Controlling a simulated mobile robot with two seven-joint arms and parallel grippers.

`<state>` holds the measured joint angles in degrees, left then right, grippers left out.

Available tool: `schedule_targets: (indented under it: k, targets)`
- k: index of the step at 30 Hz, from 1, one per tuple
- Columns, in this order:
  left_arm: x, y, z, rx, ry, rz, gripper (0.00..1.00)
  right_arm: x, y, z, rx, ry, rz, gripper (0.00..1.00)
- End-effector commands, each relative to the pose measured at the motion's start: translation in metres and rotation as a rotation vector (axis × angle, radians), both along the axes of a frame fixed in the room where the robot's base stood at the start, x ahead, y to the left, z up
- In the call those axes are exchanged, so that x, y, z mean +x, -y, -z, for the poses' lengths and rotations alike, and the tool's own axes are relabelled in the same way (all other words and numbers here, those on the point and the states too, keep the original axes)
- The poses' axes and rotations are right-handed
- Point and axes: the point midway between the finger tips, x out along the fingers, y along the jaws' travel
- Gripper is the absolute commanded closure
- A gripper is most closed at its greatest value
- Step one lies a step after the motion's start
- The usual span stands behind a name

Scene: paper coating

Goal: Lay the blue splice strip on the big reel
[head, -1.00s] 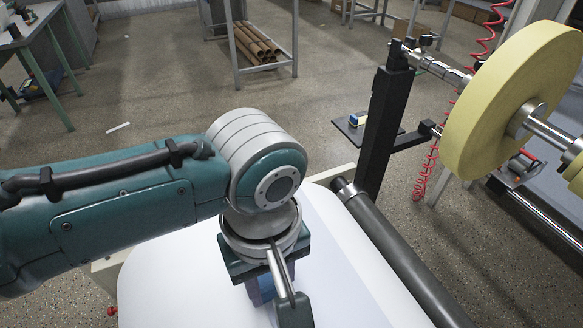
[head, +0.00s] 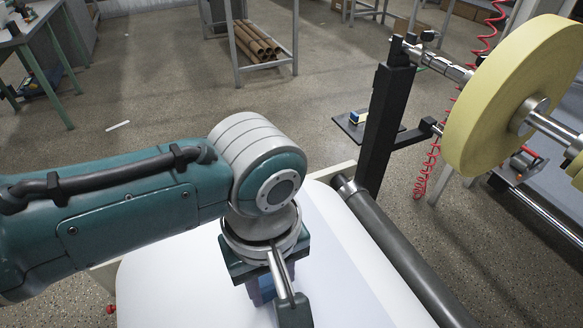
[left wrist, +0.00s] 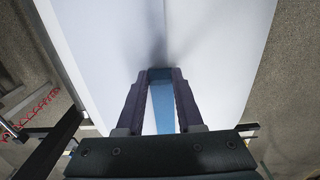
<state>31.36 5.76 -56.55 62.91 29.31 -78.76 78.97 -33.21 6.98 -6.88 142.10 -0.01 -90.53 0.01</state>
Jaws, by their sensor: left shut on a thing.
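The big reel (head: 170,285) is the wide roll of white paper below my left arm; its white surface also fills the middle of the left wrist view (left wrist: 105,50). My left gripper (head: 266,296) points down over the reel. In the left wrist view its two dark purple fingers (left wrist: 160,76) are shut on the blue splice strip (left wrist: 162,108), which lies between them. A soft shadow falls on the paper just beyond the fingertips. I cannot tell whether the strip touches the paper. In the head view the strip is mostly hidden by the gripper. My right gripper is not in view.
A dark roller (head: 395,250) runs along the reel's right side. A black post (head: 385,130) stands behind it, with a small shelf (head: 357,134) holding a blue-and-cream item. A yellow roll (head: 500,100) hangs on a shaft at right. Open floor lies behind the reel.

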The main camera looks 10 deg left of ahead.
Motion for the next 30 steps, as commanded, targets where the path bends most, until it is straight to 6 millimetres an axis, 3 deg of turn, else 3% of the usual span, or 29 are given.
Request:
schedule_targets:
  k: [7,8,16,25,30]
  targets:
    - [0.000,0.000,0.003,0.000,0.000,0.000,1.00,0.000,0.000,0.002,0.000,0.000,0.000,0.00]
    - [0.000,0.000,0.003,0.000,0.000,0.000,0.61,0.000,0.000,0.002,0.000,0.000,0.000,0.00]
    - [0.000,0.000,0.003,-0.001,-0.001,0.000,0.31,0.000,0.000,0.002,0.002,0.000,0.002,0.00]
    - [0.000,0.000,0.000,-0.001,-0.001,0.000,0.29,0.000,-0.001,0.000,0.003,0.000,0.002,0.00]
    - [0.000,0.001,-0.026,-0.003,0.001,0.000,0.29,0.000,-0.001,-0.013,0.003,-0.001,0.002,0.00]
